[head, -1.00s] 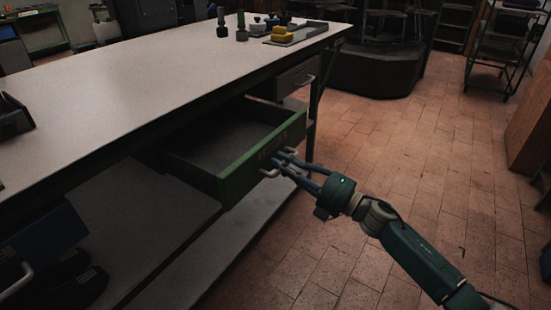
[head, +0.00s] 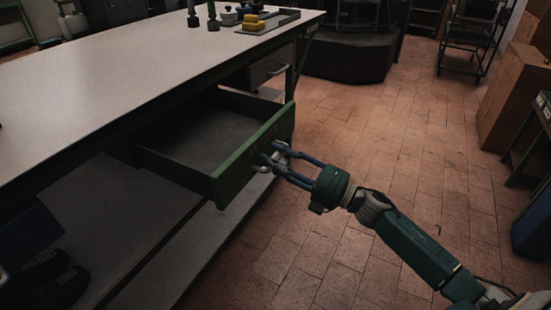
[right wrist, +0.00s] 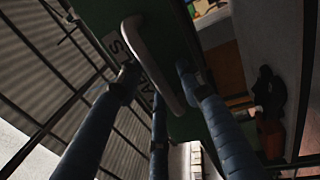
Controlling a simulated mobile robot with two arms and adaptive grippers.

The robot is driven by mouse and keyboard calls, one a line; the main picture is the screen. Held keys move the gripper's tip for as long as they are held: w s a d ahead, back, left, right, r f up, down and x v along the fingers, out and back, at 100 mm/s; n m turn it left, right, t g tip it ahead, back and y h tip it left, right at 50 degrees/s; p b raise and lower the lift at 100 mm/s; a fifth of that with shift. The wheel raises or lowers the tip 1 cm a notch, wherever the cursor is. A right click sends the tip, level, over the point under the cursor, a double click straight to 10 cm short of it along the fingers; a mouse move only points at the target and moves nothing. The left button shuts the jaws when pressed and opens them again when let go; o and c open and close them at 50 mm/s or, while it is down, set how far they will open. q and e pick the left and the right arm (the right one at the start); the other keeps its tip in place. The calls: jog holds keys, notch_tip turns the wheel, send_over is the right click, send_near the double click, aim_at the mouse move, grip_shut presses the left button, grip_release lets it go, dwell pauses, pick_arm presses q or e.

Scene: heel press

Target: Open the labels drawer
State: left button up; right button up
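A green-fronted drawer (head: 235,173) stands pulled out under the long workbench, and its open box shows a dark floor with nothing clearly in it. A pale label with dark letters sits on the front; in the right wrist view the label (right wrist: 120,48) is partly hidden by my fingers and the handle, so I cannot read it whole. My right gripper (head: 275,158) is at the drawer's front. Its fingers are spread on both sides of the metal bar handle (right wrist: 150,60), with gaps showing beside the bar. My left gripper is not in view.
The pale workbench top (head: 120,75) overhangs the drawer. A grey drawer (head: 258,72) is farther along, and a blue unit (head: 28,235) is at lower left. A lower shelf (head: 110,220) runs beneath. Tiled floor to the right is free; cardboard boxes (head: 510,95) stand beyond.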

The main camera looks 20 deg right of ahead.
jog(key=shift+s+d, duration=0.15)
jog(key=v, duration=1.1)
jog(key=shift+s+d, duration=0.15)
jog(key=shift+s, duration=0.1)
jog(key=shift+f, duration=0.1)
